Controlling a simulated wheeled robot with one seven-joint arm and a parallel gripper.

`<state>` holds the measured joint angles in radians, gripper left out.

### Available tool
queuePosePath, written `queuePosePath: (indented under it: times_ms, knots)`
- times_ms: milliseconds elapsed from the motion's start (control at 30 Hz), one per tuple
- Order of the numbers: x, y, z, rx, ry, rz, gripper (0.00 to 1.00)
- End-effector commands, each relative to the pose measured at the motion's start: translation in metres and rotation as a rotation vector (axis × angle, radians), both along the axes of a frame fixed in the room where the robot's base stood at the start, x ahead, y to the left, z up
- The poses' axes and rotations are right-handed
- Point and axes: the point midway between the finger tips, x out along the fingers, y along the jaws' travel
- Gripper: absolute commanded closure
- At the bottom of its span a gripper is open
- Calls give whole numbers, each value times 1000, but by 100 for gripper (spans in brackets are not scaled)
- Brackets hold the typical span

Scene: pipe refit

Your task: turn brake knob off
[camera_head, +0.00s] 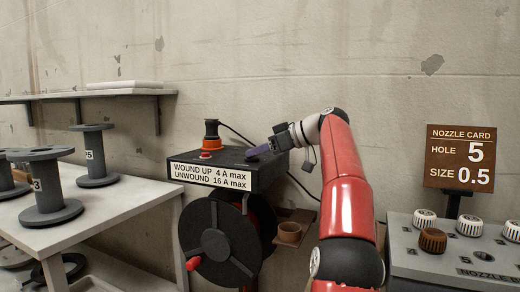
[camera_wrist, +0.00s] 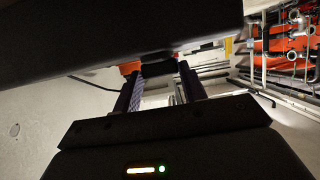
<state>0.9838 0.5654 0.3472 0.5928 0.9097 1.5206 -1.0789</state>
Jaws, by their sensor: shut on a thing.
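My gripper (camera_head: 252,153) reaches from the right to the top of the black reel box (camera_head: 232,166), with its purple fingers low over the box's right part. In the wrist view my gripper (camera_wrist: 158,72) has its two fingers on either side of a small dark knob (camera_wrist: 157,67), and it is shut on it. This appears to be the brake knob. In the head view the knob is hidden by the fingers, so its turned position cannot be told. The box carries a label (camera_head: 210,177) reading "WOUND UP 4 A max, UNWOUND 16 A max".
A red button (camera_head: 205,155) and an orange-and-black fitting (camera_head: 211,133) stand left on the box. The cable reel (camera_head: 215,243) with a red handle hangs below. Spools stand on the left table (camera_head: 105,208); a nozzle board (camera_head: 450,257) is right.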

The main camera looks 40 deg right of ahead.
Motion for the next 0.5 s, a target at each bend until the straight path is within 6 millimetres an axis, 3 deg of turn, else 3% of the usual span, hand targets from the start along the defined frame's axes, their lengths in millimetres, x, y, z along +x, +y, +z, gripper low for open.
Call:
queuePosePath:
  times_ms: [233, 267, 400, 500]
  knots:
    - [0, -1, -5, 1, 11, 4, 81]
    - [0, -1, -5, 1, 11, 3, 56]
    - [0, 0, -4, 1, 9, 2, 37]
    - [0, 0, -3, 1, 6, 2, 36]
